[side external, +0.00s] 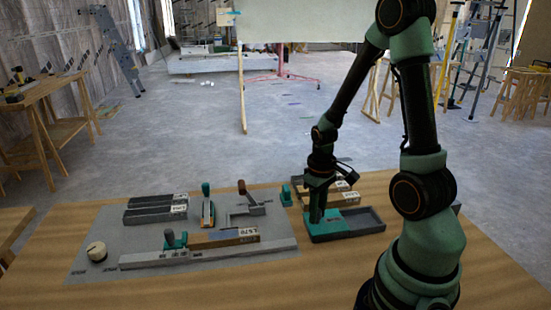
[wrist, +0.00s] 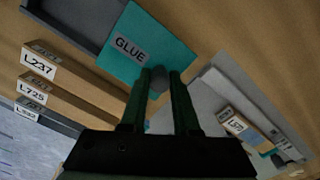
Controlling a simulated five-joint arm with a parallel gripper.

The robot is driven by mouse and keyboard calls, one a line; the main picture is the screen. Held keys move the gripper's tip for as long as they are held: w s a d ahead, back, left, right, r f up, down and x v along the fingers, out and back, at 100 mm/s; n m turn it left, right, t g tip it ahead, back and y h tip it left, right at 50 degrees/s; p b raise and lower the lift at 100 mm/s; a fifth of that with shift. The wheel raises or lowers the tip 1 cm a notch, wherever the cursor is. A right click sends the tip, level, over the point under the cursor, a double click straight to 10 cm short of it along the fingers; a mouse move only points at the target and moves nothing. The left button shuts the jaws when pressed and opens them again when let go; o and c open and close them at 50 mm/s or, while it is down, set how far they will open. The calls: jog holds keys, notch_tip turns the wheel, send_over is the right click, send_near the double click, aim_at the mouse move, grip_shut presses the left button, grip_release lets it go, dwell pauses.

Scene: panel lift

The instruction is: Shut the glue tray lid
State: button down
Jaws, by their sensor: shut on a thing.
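The glue tray (side external: 365,216) is a shallow dark grey box near the right part of the table. Its teal lid (side external: 330,229) covers the left part, and the right part of the tray is open. In the wrist view the lid (wrist: 158,38) carries a GLUE label, and the tray's open part (wrist: 78,18) shows at upper left. My gripper (side external: 317,216) points down over the lid's left end. In the wrist view my gripper (wrist: 160,80) is shut on a round grey knob (wrist: 159,78) at the lid's edge. The fingers partly hide the knob.
Labelled boards (side external: 345,197) lie just behind the tray. A grey mat (side external: 115,230) to the left holds dark bars (side external: 155,209), an orange-and-teal tool (side external: 208,213), a clamp-like piece (side external: 247,207), a labelled block (side external: 225,237) and a round knob (side external: 97,251). Bare wood lies in front of the tray.

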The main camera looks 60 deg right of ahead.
jog(key=shift+w+a, duration=0.15)
jog(key=shift+w, duration=0.05)
jog(key=c, duration=0.7)
grip_release()
jog(key=shift+o, duration=0.2)
jog(key=shift+r, duration=0.15)
notch_tip(320, 180, up, 12)
jog(key=w+a+r+n+t, duration=0.2)
jog(key=a+r+t, duration=0.3)
jog(key=a, duration=0.9)
notch_tip(320, 180, up, 4)
jog(key=shift+a+f+t, duration=0.1)
jog(key=shift+a+t, duration=0.2)
jog(key=shift+a, duration=0.1)
